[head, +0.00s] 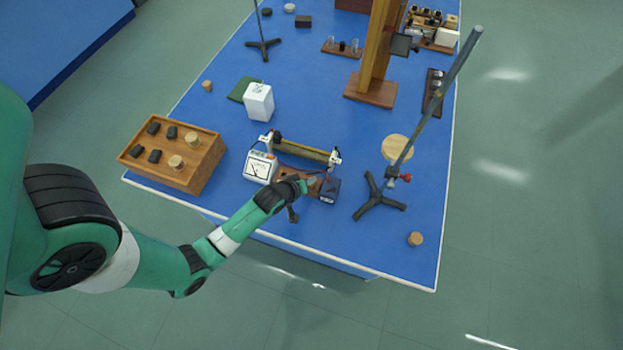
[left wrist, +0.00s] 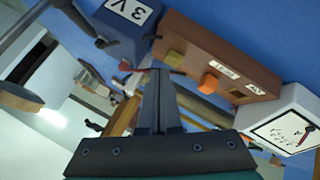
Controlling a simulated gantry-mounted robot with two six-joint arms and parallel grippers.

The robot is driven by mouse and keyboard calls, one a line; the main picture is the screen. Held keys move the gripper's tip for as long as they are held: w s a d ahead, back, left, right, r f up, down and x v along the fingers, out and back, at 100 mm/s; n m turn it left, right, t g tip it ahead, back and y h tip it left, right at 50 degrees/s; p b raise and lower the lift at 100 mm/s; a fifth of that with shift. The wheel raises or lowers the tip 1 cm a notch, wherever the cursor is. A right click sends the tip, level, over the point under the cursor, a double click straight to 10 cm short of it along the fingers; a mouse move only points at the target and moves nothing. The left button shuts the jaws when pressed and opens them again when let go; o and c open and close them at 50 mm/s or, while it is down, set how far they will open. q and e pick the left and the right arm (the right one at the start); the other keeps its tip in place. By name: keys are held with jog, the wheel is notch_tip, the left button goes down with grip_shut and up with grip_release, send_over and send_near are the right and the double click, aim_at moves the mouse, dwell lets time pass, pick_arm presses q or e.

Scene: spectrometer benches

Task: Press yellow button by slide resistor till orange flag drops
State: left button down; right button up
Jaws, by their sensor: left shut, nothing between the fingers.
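The slide resistor (head: 305,149) lies across the blue table between two white end posts. In front of it sits a brown wooden box (left wrist: 225,58) with white labels. In the left wrist view a small yellow button (left wrist: 175,57) and an orange piece, likely the flag (left wrist: 209,82), stand out from the box's face. My left gripper (left wrist: 158,73) is shut and empty, its tips close beside the yellow button; I cannot tell whether they touch it. In the head view my left gripper (head: 303,185) hides part of the box. My right gripper is not in view.
A white meter (head: 260,166) and a blue 3 V battery block (head: 329,190) flank the box. A black tripod stand (head: 378,199) with a slanted rod is to the right. A wooden tray (head: 205,177) with dark blocks is at left. The table's front right is mostly clear.

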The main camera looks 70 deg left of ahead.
pick_arm(q)
jog(key=shift+f, duration=0.2)
jog(key=shift+f+b, duration=0.35)
jog(key=shift+f, duration=0.1)
dwell(0.6)
jog(key=shift+r+p, duration=0.9)
jog(key=shift+r, duration=0.1)
notch_tip(320, 180, up, 5)
jog(key=p, duration=0.5)
dwell(0.4)
